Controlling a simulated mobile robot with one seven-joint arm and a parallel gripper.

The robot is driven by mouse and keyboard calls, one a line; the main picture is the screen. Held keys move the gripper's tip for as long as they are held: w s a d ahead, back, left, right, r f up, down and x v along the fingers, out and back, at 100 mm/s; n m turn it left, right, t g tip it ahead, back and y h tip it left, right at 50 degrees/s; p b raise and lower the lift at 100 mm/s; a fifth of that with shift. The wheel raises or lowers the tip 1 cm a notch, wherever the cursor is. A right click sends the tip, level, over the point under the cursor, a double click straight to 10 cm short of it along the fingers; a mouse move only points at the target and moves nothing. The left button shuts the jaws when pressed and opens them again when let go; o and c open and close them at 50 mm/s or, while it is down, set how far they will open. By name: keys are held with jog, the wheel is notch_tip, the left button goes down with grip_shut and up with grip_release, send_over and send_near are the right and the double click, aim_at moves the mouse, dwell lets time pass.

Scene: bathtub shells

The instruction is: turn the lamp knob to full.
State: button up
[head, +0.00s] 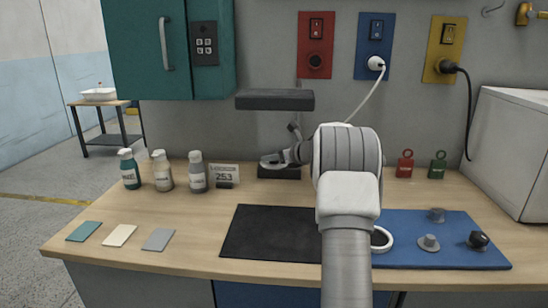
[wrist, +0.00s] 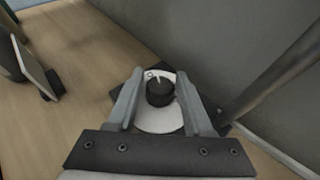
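The lamp stands at the back of the workbench, with a dark flat head (head: 275,99) above a dark base (head: 279,173). In the wrist view its black knob (wrist: 160,94) sits on a round white dial plate (wrist: 155,119). A pale pointer line on the knob points up and slightly left, near a small ring mark on the plate. My gripper (wrist: 160,76) is open, with one finger on each side of the knob and a small gap visible at both sides. In the head view my gripper (head: 274,159) is at the lamp base, and the knob cannot be made out.
Several bottles (head: 164,171) and a sign (head: 224,175) stand left of the lamp. The lamp post (wrist: 270,75) rises close on the right in the wrist view, by the wall. A black mat (head: 262,232) and a blue mat (head: 440,257) with small parts lie in front.

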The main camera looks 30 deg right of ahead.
grip_shut()
